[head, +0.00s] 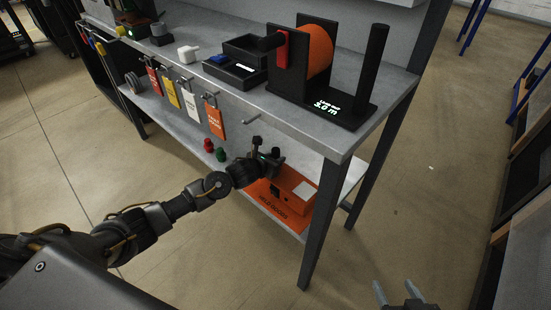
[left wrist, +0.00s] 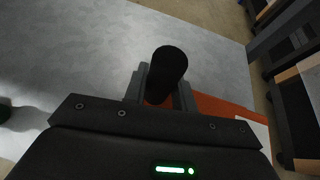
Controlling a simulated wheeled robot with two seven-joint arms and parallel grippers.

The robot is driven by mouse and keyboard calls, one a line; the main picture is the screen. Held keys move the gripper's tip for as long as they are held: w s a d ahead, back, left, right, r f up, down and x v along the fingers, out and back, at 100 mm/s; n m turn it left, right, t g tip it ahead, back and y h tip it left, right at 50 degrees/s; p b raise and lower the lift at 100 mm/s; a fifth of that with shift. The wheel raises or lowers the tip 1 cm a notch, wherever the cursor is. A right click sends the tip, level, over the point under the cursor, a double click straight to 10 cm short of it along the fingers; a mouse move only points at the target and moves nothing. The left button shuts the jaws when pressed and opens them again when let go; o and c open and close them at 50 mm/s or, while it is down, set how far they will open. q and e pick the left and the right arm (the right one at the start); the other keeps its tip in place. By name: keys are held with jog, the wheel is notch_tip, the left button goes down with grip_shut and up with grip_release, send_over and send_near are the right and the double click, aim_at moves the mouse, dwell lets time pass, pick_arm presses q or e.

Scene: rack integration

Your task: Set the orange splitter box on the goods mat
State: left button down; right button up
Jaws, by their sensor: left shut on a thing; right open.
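The orange splitter box (head: 292,186), with a pale label and dark ports on it, is on or just above the orange goods mat (head: 270,204) on the lower shelf. I cannot tell whether it touches the mat. My left gripper (head: 268,158) is at the box's upper left and hides part of it. In the left wrist view its fingers (left wrist: 161,92) are shut on a dark round knob (left wrist: 170,62), seemingly the box's handle, with orange surface (left wrist: 215,108) behind. My right gripper (head: 398,291) is open and empty at the bottom right, away from the shelf.
The workbench top (head: 345,137) overhangs the shelf, and a bench leg (head: 312,235) stands right of the mat. Hanging tags (head: 215,120) and a hook (head: 252,118) are above. Red (head: 208,145) and green (head: 221,154) small items stand left on the shelf. An orange spool (head: 320,50) is on top.

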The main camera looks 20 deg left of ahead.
jog(key=shift+f, duration=0.15)
pick_arm(q)
jog(key=c, duration=1.1)
grip_release()
jog(key=shift+o, duration=0.2)
jog(key=shift+s+f, duration=0.1)
jog(key=shift+f, duration=0.15)
jog(key=shift+s+a+r, duration=0.15)
jog(key=shift+s+r, duration=0.25)
jog(key=p+v, duration=0.1)
jog(key=v, duration=0.8)
jog(key=shift+s+p, duration=0.35)
jog(key=shift+p, duration=0.05)
pick_arm(e)
jog(key=s+d+f+m+g+h, duration=0.1)
jog(key=s+d+f+g+h, duration=0.1)
jog(key=s+d+f+g, duration=0.1)
jog(key=shift+s+d+f+g, duration=0.15)
jog(key=shift+s+d+g, duration=0.2)
jog(key=shift+d, duration=0.1)
pick_arm(q)
jog(key=shift+r, duration=0.1)
